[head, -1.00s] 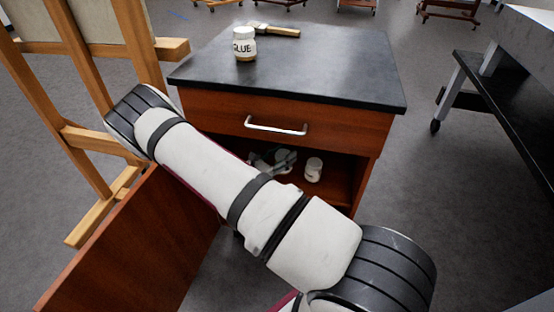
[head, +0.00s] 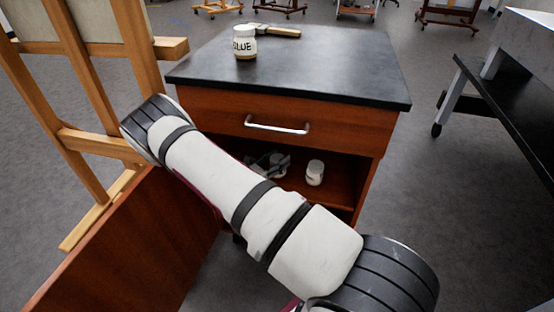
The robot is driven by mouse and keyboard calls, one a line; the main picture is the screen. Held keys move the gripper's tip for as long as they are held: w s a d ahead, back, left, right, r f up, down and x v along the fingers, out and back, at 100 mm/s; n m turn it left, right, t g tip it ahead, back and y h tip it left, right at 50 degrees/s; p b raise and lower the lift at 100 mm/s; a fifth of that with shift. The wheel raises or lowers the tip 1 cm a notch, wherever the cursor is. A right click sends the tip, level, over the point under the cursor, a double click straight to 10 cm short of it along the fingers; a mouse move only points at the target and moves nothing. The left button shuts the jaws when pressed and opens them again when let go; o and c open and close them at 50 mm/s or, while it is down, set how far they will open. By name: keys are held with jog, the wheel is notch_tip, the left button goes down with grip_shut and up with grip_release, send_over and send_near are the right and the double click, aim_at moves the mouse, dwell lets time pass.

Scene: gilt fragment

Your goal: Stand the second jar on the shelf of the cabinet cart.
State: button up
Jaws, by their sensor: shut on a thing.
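The wooden cabinet cart (head: 338,136) has a black top, a drawer and an open compartment with a shelf (head: 340,190) below. A white jar (head: 314,173) stands upright on the shelf toward the right. My gripper (head: 272,164) is inside the compartment, left of that jar, largely hidden behind my arm. It is shut on another white jar (head: 281,166), of which only a small part shows. I cannot tell whether the held jar touches the shelf. A white jar labelled GLUE (head: 245,44) stands on the cart's top.
A brush with a wooden handle (head: 280,31) lies on the cart's top. The open cabinet door (head: 120,245) extends to the lower left. A wooden easel (head: 90,120) stands at the left, and a dark bench (head: 515,115) at the right.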

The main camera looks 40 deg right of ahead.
jog(key=o, duration=1.2)
jog(key=shift+f, duration=0.1)
jog(key=shift+o, duration=1)
jog(key=s+a+p, duration=0.1)
jog(key=a+p, duration=0.1)
jog(key=a, duration=1)
jog(key=shift+s+r, duration=0.2)
